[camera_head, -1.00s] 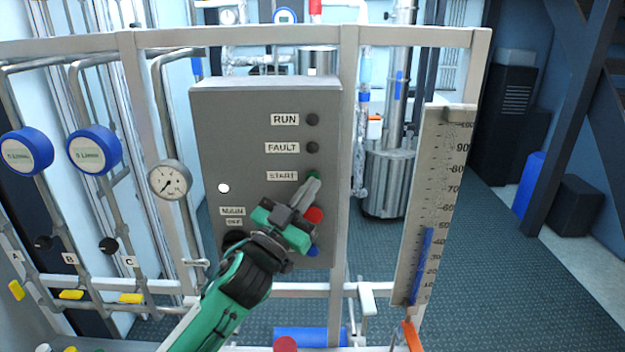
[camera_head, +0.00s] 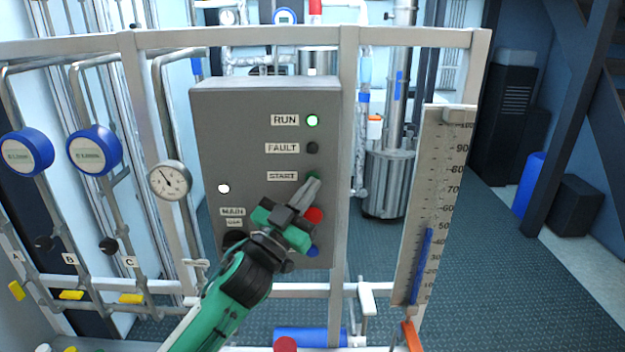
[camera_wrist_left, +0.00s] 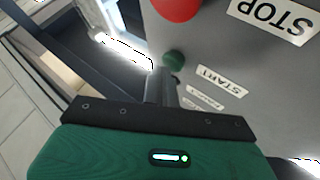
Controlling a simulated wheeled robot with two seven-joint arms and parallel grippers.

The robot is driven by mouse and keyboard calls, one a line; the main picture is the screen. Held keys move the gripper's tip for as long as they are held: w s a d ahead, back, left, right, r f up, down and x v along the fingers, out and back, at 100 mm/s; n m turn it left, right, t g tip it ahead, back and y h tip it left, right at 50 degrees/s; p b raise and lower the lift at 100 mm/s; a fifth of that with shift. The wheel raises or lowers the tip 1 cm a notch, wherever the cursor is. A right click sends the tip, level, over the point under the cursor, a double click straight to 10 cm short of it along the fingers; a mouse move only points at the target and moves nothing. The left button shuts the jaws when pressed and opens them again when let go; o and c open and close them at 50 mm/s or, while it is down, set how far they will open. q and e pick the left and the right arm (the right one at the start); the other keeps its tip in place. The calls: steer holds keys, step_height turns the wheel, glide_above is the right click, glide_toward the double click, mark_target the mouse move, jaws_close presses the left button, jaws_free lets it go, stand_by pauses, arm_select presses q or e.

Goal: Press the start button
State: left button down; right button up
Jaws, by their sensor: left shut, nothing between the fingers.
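The green start button (camera_head: 315,175) is on the grey control box (camera_head: 225,110), right of the START label. My left gripper (camera_head: 313,186) is shut and empty, its fingertips at the button and covering part of it. The left wrist view shows the green button (camera_wrist_left: 173,60) just beyond the fingertips (camera_wrist_left: 163,76); whether they touch cannot be told. The RUN lamp (camera_head: 312,121) is lit green. The FAULT lamp (camera_head: 312,147) is dark. My right gripper is not in view.
A red button (camera_head: 313,215) and a blue button (camera_head: 312,251) sit below the start button, close to my gripper. A white frame post (camera_head: 347,200) and a scale board (camera_head: 430,200) stand to the right. Gauges and pipes are at left.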

arm_select(q)
steer(key=shift+s, duration=0.65)
steer(key=s+p, duration=0.1)
steer(key=s, duration=0.4)
stand_by(0.6)
